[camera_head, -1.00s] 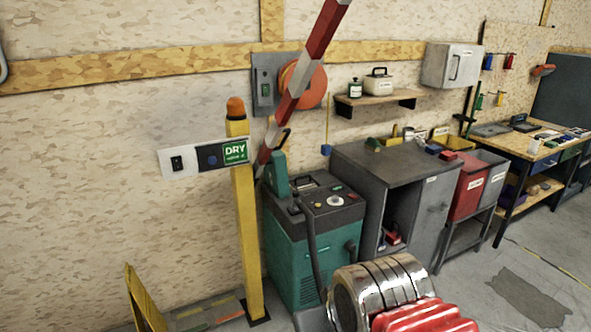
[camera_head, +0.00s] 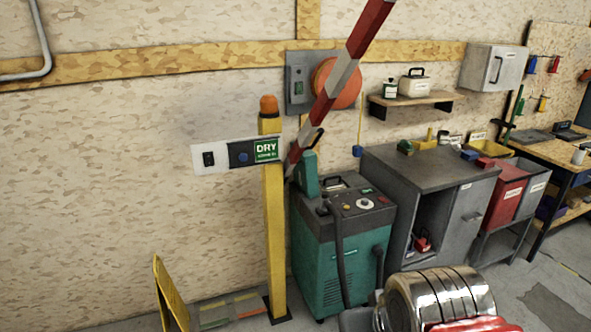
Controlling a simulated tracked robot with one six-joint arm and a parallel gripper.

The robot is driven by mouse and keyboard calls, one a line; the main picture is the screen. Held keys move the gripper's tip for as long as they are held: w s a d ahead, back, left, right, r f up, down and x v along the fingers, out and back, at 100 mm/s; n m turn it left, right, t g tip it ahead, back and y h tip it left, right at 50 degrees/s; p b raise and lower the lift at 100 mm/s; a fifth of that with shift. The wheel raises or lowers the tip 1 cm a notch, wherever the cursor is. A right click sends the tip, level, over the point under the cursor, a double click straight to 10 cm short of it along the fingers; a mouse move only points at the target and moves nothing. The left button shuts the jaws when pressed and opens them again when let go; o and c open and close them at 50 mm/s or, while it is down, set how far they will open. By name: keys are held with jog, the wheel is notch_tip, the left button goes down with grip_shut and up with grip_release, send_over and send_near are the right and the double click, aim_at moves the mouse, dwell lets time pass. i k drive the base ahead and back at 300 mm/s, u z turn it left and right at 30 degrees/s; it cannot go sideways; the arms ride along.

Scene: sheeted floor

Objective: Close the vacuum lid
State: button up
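A green cabinet-like machine (camera_head: 345,265) with a dark top panel, knobs and a black hose stands against the wall, right of the yellow post; it may be the vacuum. A black handle shows at the back of its top, but I cannot tell a lid or whether one is open. A shiny ribbed metal cylinder (camera_head: 440,297) with a red ribbed part is close to me at the lower right, cut off by the frame edge; I cannot tell what it belongs to. My gripper is not in view.
A yellow post (camera_head: 273,230) carries an orange lamp and a DRY sign panel (camera_head: 240,153). A raised red-and-white barrier arm (camera_head: 345,72) slants above the machine. A grey cabinet (camera_head: 465,220) and red bin (camera_head: 505,195) stand right. A yellow panel (camera_head: 170,295) is low left.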

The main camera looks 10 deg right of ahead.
aim_at(305, 172)
jog(key=u, duration=0.05)
jog(key=i, duration=0.95)
jog(key=u, duration=1.25)
jog(key=k, duration=0.65)
jog(key=u, duration=0.2)
